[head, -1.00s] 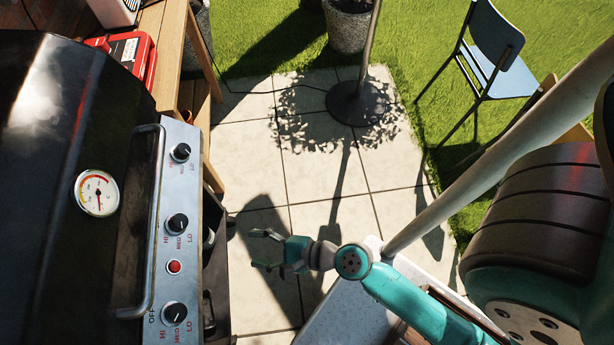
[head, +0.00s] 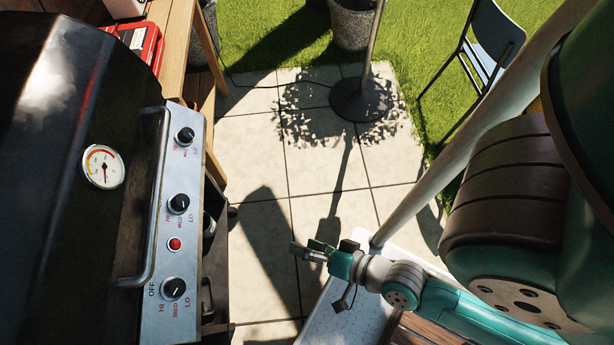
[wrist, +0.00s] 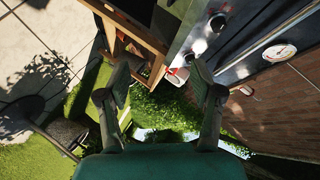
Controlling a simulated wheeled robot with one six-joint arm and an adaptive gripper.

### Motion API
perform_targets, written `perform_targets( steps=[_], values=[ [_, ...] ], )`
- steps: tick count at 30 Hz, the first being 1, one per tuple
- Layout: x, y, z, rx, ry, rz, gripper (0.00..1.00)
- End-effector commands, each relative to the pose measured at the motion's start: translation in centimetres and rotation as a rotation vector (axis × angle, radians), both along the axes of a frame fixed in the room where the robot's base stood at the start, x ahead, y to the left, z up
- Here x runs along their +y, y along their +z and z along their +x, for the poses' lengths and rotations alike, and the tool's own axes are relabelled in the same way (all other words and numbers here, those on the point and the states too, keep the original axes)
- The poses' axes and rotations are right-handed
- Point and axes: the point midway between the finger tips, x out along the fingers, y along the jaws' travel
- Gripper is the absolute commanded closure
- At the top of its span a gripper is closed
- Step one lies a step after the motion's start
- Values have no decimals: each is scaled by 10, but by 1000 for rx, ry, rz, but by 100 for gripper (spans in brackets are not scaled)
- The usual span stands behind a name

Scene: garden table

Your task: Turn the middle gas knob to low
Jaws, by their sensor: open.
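The middle gas knob (head: 179,203) is a black round knob on the silver front panel of the grill in the head view, with HI, MED and LO marks beside it. Its exact setting is too small to read. The upper knob (head: 185,136) and lower knob (head: 174,288) are on the same panel. My gripper (head: 300,249) is open and empty, to the right of the panel and clear of all knobs. In the wrist view, the fingers of my gripper (wrist: 160,80) are apart with nothing between them, and knobs show beyond, upper right.
A long handle (head: 152,200) runs along the grill lid left of the knobs. A red button (head: 175,244) is between the middle and lower knobs. A wooden side table (head: 170,75) holds a red case (head: 142,42). Paving right of the grill is largely open.

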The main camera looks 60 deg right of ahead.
Motion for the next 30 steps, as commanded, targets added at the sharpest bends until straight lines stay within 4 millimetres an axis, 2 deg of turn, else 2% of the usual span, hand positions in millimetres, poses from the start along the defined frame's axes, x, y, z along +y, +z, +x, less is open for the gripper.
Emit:
perform_targets(
  steps=[21,23,26,30],
  values=[
    [-1,0,0,0,3,-17,35],
    [0,-6,3,13,-3,10,35],
    [4,-25,16,53,-24,101,35],
    [15,-62,47,143,-56,317,35]
  ],
)
